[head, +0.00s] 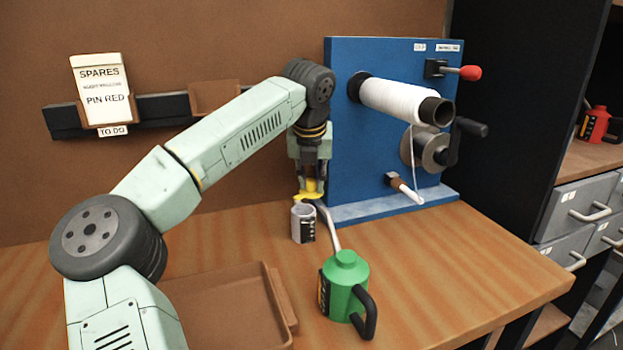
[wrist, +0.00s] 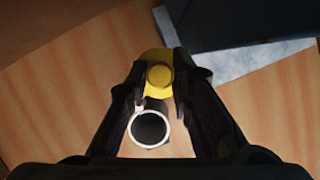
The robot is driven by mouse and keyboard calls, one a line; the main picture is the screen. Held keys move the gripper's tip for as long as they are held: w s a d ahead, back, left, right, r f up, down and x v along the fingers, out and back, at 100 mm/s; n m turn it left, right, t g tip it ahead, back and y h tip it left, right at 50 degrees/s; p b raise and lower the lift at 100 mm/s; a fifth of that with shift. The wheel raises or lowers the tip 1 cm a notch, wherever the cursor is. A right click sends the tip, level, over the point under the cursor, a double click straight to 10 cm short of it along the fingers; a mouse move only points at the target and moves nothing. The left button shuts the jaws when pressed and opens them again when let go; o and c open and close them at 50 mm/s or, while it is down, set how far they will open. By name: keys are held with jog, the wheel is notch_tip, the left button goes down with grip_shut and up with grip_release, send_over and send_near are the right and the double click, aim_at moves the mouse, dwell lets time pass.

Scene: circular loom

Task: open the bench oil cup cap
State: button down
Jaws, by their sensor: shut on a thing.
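The oil cup (head: 303,224) is a small grey-white cylinder with a dark label, upright on the bench. Its yellow cap (head: 311,188) shows above and slightly right of the cup, between my fingertips. In the wrist view, my gripper (wrist: 159,84) is shut on the cap's round yellow knob (wrist: 159,76). The cup's round mouth (wrist: 150,128) is uncovered and dark inside, with the cap beside it, beyond its rim. In the head view, my gripper (head: 310,184) points down over the cup. I cannot tell whether the cap still joins the cup.
A green oil can (head: 345,288) stands in front, its long spout (head: 332,231) rising close to the cup. The blue winder panel (head: 350,130) stands just behind on the right. A brown tray (head: 222,312) lies at front left. The bench's right side is clear.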

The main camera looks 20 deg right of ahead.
jog(key=c, duration=1.4)
grip_release()
